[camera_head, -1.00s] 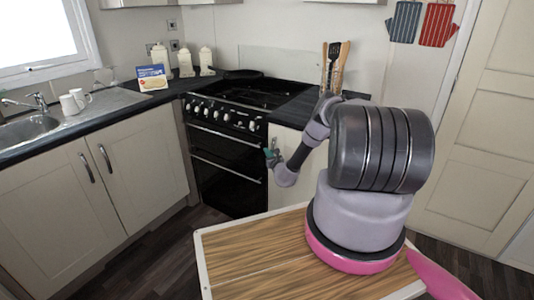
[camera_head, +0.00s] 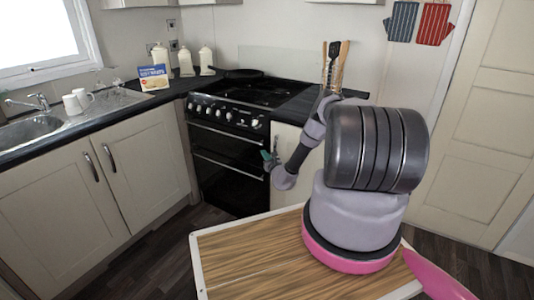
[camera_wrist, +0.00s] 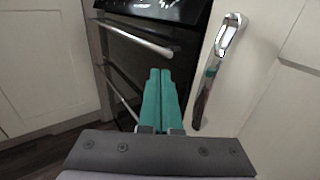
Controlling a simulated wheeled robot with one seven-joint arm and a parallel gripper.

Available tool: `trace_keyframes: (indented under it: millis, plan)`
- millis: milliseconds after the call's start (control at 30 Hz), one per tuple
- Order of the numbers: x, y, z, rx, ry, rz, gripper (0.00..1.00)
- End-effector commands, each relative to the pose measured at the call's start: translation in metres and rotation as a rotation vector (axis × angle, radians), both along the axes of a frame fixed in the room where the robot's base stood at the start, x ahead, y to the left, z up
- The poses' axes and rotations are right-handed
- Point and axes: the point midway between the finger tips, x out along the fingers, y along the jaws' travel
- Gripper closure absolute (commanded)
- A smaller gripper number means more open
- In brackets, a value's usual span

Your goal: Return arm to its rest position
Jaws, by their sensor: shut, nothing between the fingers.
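My arm rises at the right of the head view and its forearm bends down to the left. My gripper (camera_head: 268,159) hangs in front of the right side of the black oven (camera_head: 228,160), near the cabinet door. In the wrist view my gripper (camera_wrist: 160,72) shows two teal fingers side by side, shut with nothing between them. The fingers point toward the oven's lower front and the cabinet beside it. A metal handle (camera_wrist: 215,70) stands to their right. I cannot tell how far the fingertips are from the oven.
A dark counter runs left with a sink (camera_head: 30,128), two white mugs (camera_head: 76,101), a box (camera_head: 153,77) and white canisters. A pan (camera_head: 238,73) sits on the hob. Utensils (camera_head: 334,65) stand behind my arm. Some dark floor (camera_head: 160,262) is clear at lower left.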

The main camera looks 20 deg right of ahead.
Motion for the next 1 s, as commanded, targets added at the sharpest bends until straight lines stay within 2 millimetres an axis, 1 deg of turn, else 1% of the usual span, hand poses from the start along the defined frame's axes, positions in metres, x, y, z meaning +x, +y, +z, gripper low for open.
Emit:
trace_keyframes:
  millis: [33, 400, 600, 667, 733, 767, 867, 967, 1000]
  plan:
    - [-0.004, 0.008, 0.0, 0.003, 0.002, 0.004, 1.0]
    - [-0.039, 0.054, -0.001, 0.003, 0.003, 0.006, 1.0]
    - [-0.048, 0.065, -0.001, 0.002, 0.002, 0.006, 1.0]
    - [-0.049, 0.066, 0.0, 0.002, 0.002, 0.007, 1.0]
    - [-0.046, 0.068, 0.006, -0.002, -0.006, 0.019, 1.0]
    - [-0.043, 0.07, 0.012, -0.006, -0.013, 0.031, 1.0]
    - [-0.029, 0.083, 0.047, -0.027, -0.056, 0.114, 1.0]
    - [-0.014, 0.107, 0.106, -0.07, -0.119, 0.257, 1.0]
    - [-0.01, 0.119, 0.132, -0.093, -0.145, 0.324, 1.0]
